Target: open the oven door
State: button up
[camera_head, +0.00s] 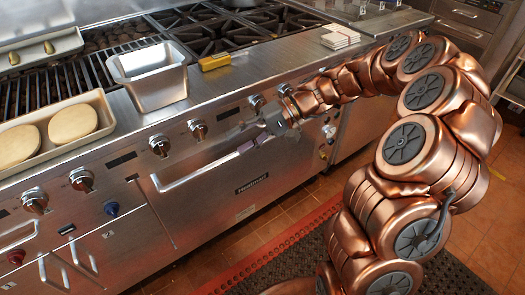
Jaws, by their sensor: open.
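The oven door (222,197) is a flat steel panel with a dark nameplate, set in the front of the range. It looks shut. Its long bar handle (192,174) runs along the upper edge. My gripper (243,142) is open at the right part of the handle. The jaws are small and blurred here, so I cannot tell whether they straddle or touch the bar. My gripper and wrist hide the handle's right end.
Control knobs (198,129) line the panel above the door. A steel container (151,76), a yellow block (215,62) and a tray with two round buns (69,122) stand on top. A dark mat (300,258) lies on the tiled floor.

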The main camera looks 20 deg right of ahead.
jog(key=w+d+f+m+t+y+b, duration=0.2)
jog(key=w+d+f+m+t+b, duration=0.15)
jog(key=w+d+f, duration=0.4)
jog(key=m+t+b, duration=0.2)
jog(key=t+b, duration=0.1)
jog(key=t, duration=0.1)
send_near(266, 142)
jog(key=x, duration=0.4)
jog(key=shift+b+x, duration=0.5)
jog(key=shift+x, duration=3.1)
jog(key=shift+f, duration=0.1)
jog(key=shift+c, duration=0.2)
grip_shut()
